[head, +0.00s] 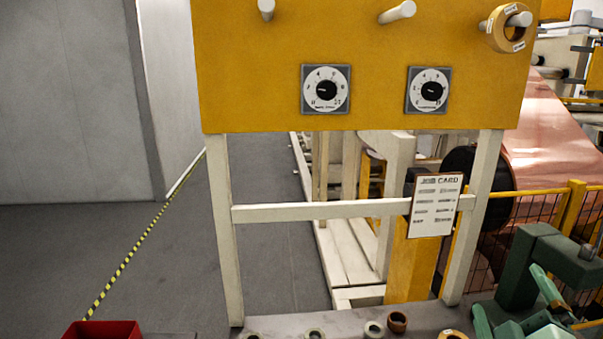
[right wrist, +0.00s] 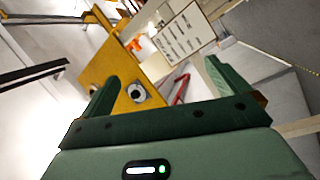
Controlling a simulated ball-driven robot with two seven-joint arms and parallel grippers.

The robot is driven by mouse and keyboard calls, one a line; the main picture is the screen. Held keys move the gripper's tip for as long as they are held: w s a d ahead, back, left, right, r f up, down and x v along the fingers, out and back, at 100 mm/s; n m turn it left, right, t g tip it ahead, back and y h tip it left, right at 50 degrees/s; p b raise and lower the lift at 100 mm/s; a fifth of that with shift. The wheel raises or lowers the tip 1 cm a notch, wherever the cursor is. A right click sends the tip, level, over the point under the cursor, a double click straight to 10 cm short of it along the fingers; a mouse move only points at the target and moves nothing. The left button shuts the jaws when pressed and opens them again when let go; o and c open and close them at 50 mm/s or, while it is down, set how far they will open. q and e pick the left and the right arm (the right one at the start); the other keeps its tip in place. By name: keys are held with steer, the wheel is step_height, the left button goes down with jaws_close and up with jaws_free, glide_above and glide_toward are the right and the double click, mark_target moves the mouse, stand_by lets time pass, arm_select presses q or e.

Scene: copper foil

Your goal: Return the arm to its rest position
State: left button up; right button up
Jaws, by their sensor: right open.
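My right gripper (head: 508,290) is at the lower right of the head view, its green fingers in front of the yellow mesh fence. In the right wrist view my right gripper (right wrist: 160,78) has its two green fingers wide apart. Nothing is held between them. The yellow panel with a dial (right wrist: 138,92) shows beyond the fingers, tilted in that view. My left gripper is in neither view.
A yellow panel (head: 365,100) with pegs and dials stands ahead. A tape ring (head: 508,28) hangs on its right peg. Several rings, one brown (head: 397,322), sit on the grey ledge below. A red bin (head: 103,330) is lower left. Copper foil (head: 545,125) runs at right.

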steer(key=s+a+f+m+g, duration=0.1)
steer(key=s+a+f+g, duration=0.1)
steer(key=s+f+g, duration=0.6)
steer(key=s+a+f+m+g, duration=0.15)
steer(key=s+f+g, duration=0.25)
steer(key=s+f, duration=0.75)
steer(key=s+a+f+g+y+p, duration=0.1)
steer(key=a+f+g+y, duration=0.1)
steer(key=f, duration=1.1)
steer(key=s+a+f+g+y+p, duration=0.1)
steer(key=a+f, duration=0.2)
steer(key=f, duration=1.1)
steer(key=s+f+m+g+y, duration=0.1)
steer(key=s+f, duration=0.6)
steer(key=s, duration=0.2)
steer(key=s+f+m+g+y+p, duration=0.1)
steer(key=s+f+m, duration=0.1)
steer(key=s+f, duration=0.4)
steer(key=s, duration=0.4)
steer(key=shift+d+f+g+p, duration=0.2)
steer(key=shift+f+g+p, duration=0.1)
steer(key=shift+f+g, duration=0.1)
